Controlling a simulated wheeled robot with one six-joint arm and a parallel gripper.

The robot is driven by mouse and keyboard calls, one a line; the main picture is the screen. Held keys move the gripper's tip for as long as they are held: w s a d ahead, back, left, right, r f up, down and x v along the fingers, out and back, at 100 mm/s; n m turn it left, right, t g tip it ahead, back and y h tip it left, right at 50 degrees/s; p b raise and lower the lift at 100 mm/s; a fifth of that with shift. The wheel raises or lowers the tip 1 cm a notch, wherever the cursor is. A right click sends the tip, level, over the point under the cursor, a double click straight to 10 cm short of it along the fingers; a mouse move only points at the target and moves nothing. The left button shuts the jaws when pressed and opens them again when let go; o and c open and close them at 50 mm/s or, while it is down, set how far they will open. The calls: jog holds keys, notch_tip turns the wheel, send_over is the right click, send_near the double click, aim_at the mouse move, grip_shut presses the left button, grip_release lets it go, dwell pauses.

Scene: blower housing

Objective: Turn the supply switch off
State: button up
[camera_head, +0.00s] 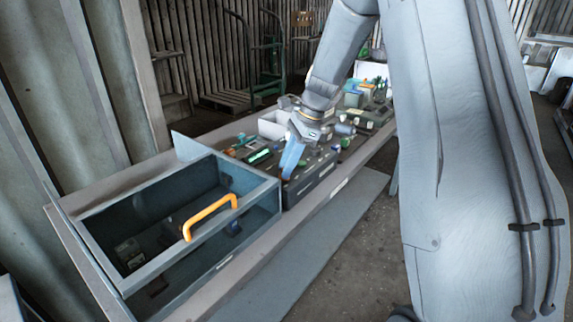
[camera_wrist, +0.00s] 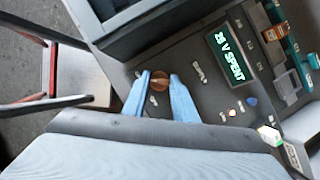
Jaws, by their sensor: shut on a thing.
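A round orange-brown knob (camera_wrist: 159,82), which looks like the supply switch, sits on a dark grey panel (camera_wrist: 205,105). Its label is too small to read. The blue fingers of my gripper (camera_wrist: 159,96) stand on either side of the knob and are shut on it. In the head view, my gripper (camera_head: 290,168) reaches down to the front of the panel, and its fingers hide the knob.
A clear-walled case (camera_head: 262,210) with an orange handle (camera_head: 210,216) stands left of the panel on the bench (camera_head: 240,262). Several small parts and coloured connectors (camera_wrist: 285,50) lie beyond the display. The floor in front of the bench is clear.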

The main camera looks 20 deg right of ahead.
jog(key=n, duration=0.2)
jog(key=n+g+p, duration=0.1)
jog(key=n, duration=0.1)
jog(key=shift+w+g, duration=0.15)
jog(key=shift+g, duration=0.15)
jog(key=n+g+h, duration=0.1)
jog(key=n, duration=0.3)
jog(key=shift+w, duration=0.15)
jog(key=n+g+h, duration=0.1)
jog(key=n, duration=0.3)
jog(key=shift+w+a, duration=0.1)
jog(key=shift+a, duration=0.1)
jog(key=shift+a+n+g+h, duration=0.1)
jog(key=shift+n+g+h, duration=0.25)
jog(key=shift+n, duration=0.75)
jog(key=shift+n+g+h, duration=0.15)
jog(key=shift+n+h, duration=0.3)
jog(key=shift+n, duration=0.65)
jog(key=o, duration=1)
jog(key=shift+o, duration=0.2)
jog(key=b+v, duration=0.2)
jog(key=v, duration=0.5)
jog(key=shift+r+b, duration=0.35)
jog(key=shift+r, duration=0.05)
jog(key=shift+w, duration=0.15)
